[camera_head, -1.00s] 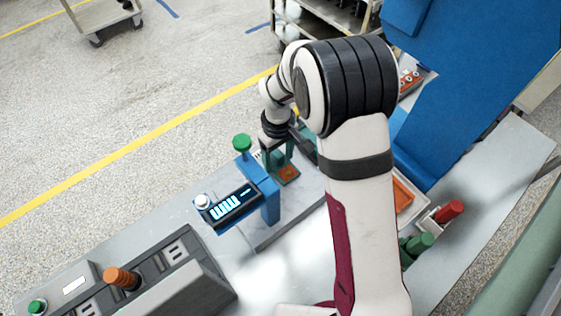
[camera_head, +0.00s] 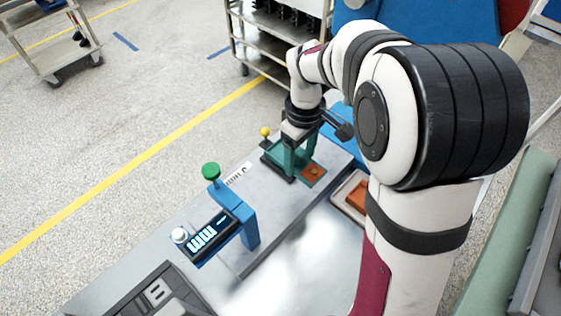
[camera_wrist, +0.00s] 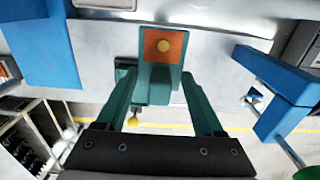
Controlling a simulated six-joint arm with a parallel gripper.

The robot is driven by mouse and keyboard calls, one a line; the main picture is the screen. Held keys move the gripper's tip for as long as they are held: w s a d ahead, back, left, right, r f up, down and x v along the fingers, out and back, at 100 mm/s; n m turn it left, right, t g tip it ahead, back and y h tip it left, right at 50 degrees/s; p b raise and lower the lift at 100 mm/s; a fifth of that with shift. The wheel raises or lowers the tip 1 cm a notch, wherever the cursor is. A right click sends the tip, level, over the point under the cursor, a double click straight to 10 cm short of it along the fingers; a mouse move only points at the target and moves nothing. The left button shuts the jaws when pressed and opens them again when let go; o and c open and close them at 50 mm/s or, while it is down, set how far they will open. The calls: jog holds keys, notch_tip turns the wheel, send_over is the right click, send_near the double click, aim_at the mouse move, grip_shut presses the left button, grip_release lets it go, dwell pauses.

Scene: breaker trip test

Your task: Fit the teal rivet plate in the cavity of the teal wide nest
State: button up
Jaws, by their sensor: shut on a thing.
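The teal rivet plate (camera_head: 312,174) has an orange patch and a round brass rivet; it also shows in the wrist view (camera_wrist: 148,75). My gripper (camera_head: 303,167) is shut on it, with the teal fingers either side of its raised teal part in the wrist view (camera_wrist: 160,80). A teal fixture with a dark base and a yellow ball knob (camera_head: 265,131), seemingly the wide nest, stands just left of the plate in the head view. The fingers and plate hide much of it, including its cavity. I cannot tell the gap between plate and nest.
A blue tester with a lit display (camera_head: 208,231) and green knob (camera_head: 211,170) stands nearer on the bench. A tray with an orange piece (camera_head: 358,194) lies right of the plate. Another blue fixture (camera_wrist: 45,45) is at the left in the wrist view. Grey bench shows between.

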send_over(282, 151)
jog(key=shift+f, duration=0.15)
jog(key=shift+f, duration=2.8)
jog(key=shift+f, duration=0.85)
jog(key=o, duration=1.5)
jog(key=shift+f, duration=0.1)
notch_tip(282, 151, up, 16)
jog(key=shift+f, duration=0.1)
